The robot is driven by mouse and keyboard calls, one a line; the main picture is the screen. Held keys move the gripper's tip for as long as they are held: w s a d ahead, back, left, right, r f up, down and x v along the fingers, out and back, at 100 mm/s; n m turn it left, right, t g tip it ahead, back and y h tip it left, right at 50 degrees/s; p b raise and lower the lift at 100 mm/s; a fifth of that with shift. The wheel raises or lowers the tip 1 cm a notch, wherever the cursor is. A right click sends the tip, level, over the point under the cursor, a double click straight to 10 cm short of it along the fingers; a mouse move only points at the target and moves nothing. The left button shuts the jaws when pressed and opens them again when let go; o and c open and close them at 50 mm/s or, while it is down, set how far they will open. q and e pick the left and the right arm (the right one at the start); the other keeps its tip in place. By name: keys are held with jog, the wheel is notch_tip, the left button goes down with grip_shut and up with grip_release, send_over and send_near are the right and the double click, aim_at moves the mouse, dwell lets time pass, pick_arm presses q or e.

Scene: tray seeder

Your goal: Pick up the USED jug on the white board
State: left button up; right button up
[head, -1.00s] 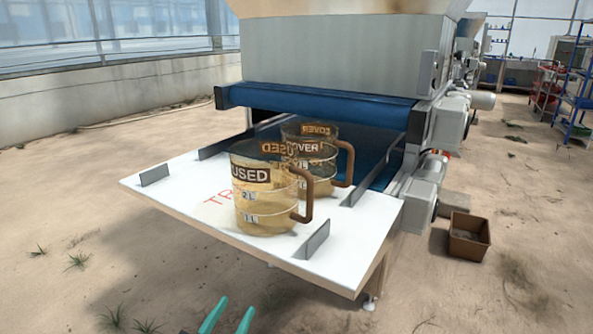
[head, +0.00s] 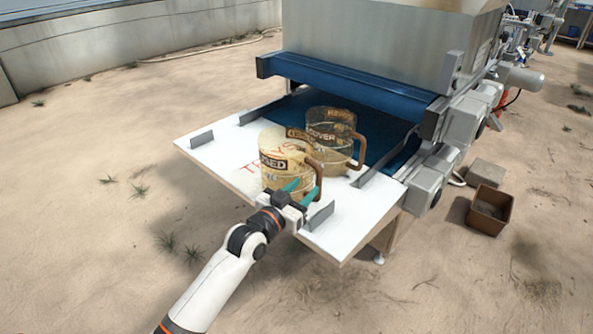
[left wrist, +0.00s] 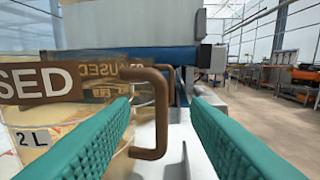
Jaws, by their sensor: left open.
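The USED jug (head: 275,163), clear with a yellowish tint, a brown label and a brown handle, stands upright on the white board (head: 215,159). The COVER jug (head: 333,150) stands behind it, to the right. My left gripper (head: 301,193) is open at the front of the USED jug, by the handle. In the left wrist view, the brown handle (left wrist: 160,112) shows between the two green fingers (left wrist: 155,140), ahead of them. The USED jug's body (left wrist: 60,105) is at the left, partly behind the left finger. Whether a finger touches the jug is unclear. My right gripper is not in view.
Short grey upright plates (head: 319,215) stand on the board near the gripper and at its left. A brown bin (head: 490,210) sits on the ground at right.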

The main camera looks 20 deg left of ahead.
aim_at(317, 176)
pick_arm(q)
jog(key=x, duration=0.9)
jog(key=shift+w+d, duration=0.1)
jog(key=shift+w, duration=0.15)
